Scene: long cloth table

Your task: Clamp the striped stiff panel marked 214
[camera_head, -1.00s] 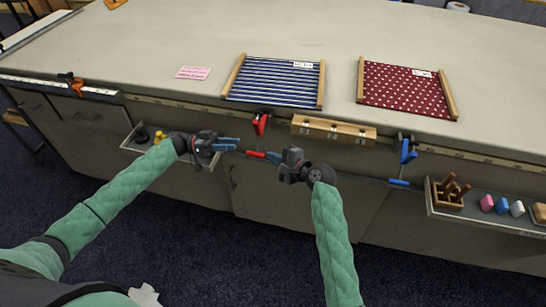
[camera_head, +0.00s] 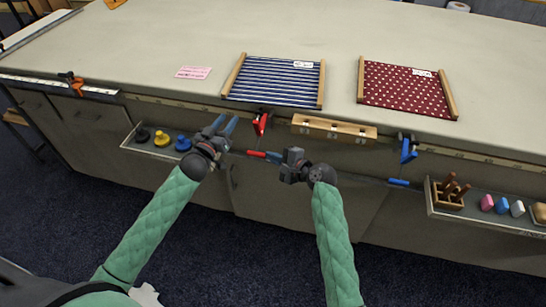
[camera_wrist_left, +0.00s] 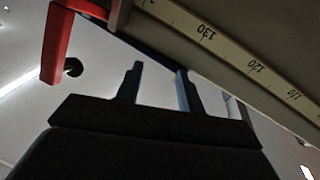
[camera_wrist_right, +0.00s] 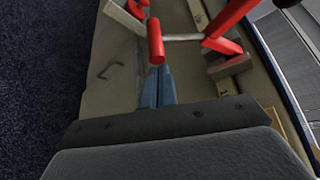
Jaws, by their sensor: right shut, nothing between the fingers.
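A blue-and-white striped panel (camera_head: 272,82) with wooden side bars lies flat on the table near its front edge. Its white label (camera_head: 303,64) is too small to read. A red clamp (camera_head: 262,122) sits at the table's edge below the panel; its red handle (camera_head: 256,154) hangs under it, and the handle also shows in the right wrist view (camera_wrist_right: 155,42). My left gripper (camera_head: 226,124) is open and empty, pointing up just left of the clamp; its parted fingers show in the left wrist view (camera_wrist_left: 159,82). My right gripper (camera_head: 274,158) is shut and empty, fingertips at the handle; contact is unclear.
A red dotted panel (camera_head: 405,88) lies to the right. A wooden block (camera_head: 334,129) is at the front edge, with a blue clamp (camera_head: 408,149) further right and an orange clamp (camera_head: 77,86) far left. Trays (camera_head: 130,147) with small items hang at both sides. A pink card (camera_head: 193,72) lies left.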

